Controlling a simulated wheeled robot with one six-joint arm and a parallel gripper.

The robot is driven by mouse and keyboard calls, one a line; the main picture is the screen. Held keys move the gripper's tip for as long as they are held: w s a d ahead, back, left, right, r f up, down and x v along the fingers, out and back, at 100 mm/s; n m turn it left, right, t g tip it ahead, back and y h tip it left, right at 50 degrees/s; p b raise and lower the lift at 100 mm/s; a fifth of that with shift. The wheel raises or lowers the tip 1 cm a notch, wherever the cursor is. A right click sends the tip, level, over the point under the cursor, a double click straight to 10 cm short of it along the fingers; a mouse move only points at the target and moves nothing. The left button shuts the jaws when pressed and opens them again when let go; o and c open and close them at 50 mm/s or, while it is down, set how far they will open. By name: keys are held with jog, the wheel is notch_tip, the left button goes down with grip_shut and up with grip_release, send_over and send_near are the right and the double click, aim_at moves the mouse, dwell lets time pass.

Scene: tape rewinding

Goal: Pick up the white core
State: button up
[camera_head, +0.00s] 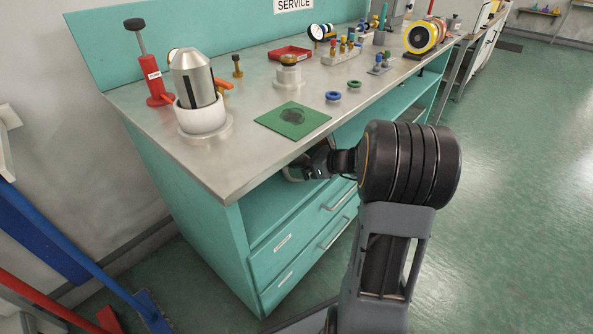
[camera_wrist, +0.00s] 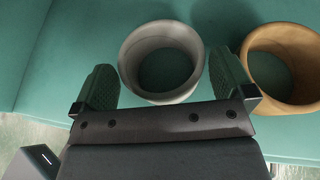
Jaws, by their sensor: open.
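A white core (camera_wrist: 136,70), a hollow pale ring, stands on a teal shelf in the wrist view. My gripper (camera_wrist: 164,78) is open, with one green padded finger on each side of the white core. The right finger sits between the white core and a tan core (camera_wrist: 297,108). I cannot tell whether the fingers touch the white core. In the head view my gripper (camera_head: 312,166) reaches into the open shelf under the bench top, and the cores there are mostly hidden.
The steel bench top (camera_head: 240,125) lies above the shelf opening. On it are a cone-topped spindle (camera_head: 192,75) in a white ring (camera_head: 201,120), a green mat (camera_head: 292,122) and a red tray (camera_head: 290,54). Drawers (camera_head: 300,250) lie below; green floor is clear at right.

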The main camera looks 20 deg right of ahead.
jog(key=shift+x, duration=1.25)
jog(key=c, duration=0.6)
jog(key=shift+o, duration=0.2)
jog(key=shift+r, duration=0.15)
